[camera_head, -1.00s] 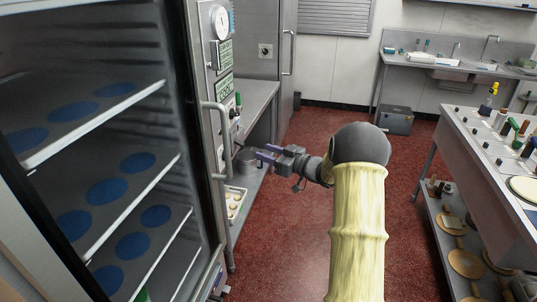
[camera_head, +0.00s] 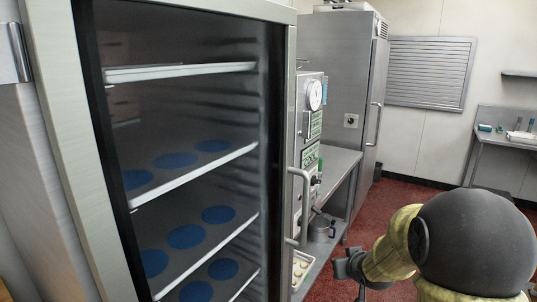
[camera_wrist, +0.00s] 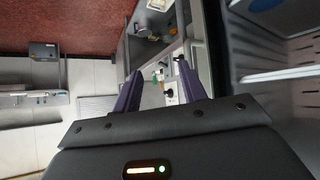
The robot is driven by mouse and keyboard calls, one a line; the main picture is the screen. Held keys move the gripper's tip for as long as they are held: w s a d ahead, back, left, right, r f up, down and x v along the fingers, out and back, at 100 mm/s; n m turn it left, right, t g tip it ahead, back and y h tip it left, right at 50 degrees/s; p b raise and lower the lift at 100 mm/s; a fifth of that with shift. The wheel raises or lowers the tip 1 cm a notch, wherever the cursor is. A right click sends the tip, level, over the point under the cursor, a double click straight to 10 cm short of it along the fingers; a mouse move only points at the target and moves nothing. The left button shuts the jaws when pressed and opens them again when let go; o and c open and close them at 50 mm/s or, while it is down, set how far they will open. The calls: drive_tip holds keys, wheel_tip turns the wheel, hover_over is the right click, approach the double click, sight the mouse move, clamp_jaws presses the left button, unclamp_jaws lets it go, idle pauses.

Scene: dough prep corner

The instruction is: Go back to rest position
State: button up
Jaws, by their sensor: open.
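My gripper (camera_wrist: 157,78) is open in the wrist view, its two dark purple fingers apart with nothing between them. In the head view my gripper (camera_head: 350,266) is small and dark at the lower right, partly cut by the arm. It is in free air in front of the low counter beside the tall cabinet (camera_head: 282,130). My arm, with its yellow sleeve and dark round joint, fills the lower right corner.
The glass-fronted cabinet at left has shelves with several blue discs (camera_head: 186,236). A long handle (camera_head: 302,206) juts out beside it. A steel counter (camera_head: 343,168) holds a pot (camera_head: 320,230) and a tray of pale pieces (camera_head: 300,268) below. Red floor (camera_head: 400,195) is open beyond the arm.

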drive_tip(key=s+a+f+g, duration=0.2)
drive_tip(key=s+g, duration=0.1)
drive_tip(key=s, duration=0.8)
drive_tip(key=s+a+f+m+g, duration=0.1)
drive_tip(key=s+a+f+g, duration=0.1)
drive_tip(key=s, duration=0.9)
drive_tip(key=shift+s+a+f+g, duration=0.15)
drive_tip(key=shift+s+a+g, duration=0.1)
drive_tip(key=shift+a+g, duration=0.8)
drive_tip(key=shift+d, duration=0.2)
